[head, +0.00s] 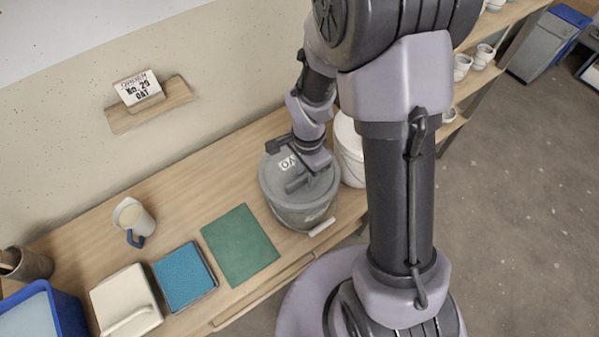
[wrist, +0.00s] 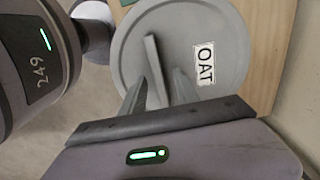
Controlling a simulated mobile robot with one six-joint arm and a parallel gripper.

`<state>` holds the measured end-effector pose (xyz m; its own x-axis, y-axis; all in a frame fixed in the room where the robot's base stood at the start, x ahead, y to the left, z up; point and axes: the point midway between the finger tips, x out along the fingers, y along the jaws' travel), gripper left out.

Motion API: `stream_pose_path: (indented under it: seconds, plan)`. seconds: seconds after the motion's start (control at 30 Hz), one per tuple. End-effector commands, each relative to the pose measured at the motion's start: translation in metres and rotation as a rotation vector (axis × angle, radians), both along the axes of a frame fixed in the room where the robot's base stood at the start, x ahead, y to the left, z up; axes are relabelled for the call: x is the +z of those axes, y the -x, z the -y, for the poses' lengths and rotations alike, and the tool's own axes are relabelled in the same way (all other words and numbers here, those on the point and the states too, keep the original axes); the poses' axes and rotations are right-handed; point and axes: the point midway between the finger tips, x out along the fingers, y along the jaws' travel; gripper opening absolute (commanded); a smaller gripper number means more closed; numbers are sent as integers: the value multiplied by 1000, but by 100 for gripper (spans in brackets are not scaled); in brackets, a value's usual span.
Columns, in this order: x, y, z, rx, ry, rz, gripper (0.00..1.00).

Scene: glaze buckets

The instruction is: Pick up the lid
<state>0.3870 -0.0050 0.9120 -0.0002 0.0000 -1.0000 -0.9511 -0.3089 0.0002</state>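The grey round lid (head: 318,184) sits on a grey bucket (head: 300,215) on the wooden bench. It carries a white label reading OAT and a raised bar handle (head: 298,183). In the wrist view the lid (wrist: 218,28) fills the top middle, with its handle (wrist: 152,55) pointing towards me. My gripper (wrist: 158,76) is over the lid, its two fingers apart, with the near part of the handle showing between them. I cannot tell how deep the fingers reach. In the head view my gripper (head: 312,160) partly covers the lid.
A white bucket (head: 349,150) stands close on the right, partly behind my arm. A green mat (head: 239,245), a blue book-like item (head: 185,276), a cream container (head: 126,300) and a jug (head: 132,217) are to the left. A wall ledge holds a sign (head: 139,90).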

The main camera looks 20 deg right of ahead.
Motion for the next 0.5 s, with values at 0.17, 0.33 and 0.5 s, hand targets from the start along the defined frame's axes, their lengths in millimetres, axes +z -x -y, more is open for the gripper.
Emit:
stream_pose_path:
  seconds: [0.17, 0.33, 0.5]
  plan:
    - [-3, 0, 0, 0, 0, 0, 37]
    - [-4, 0, 0, 0, 0, 0, 37]
    - [-4, 0, 0, 0, 0, 0, 37]
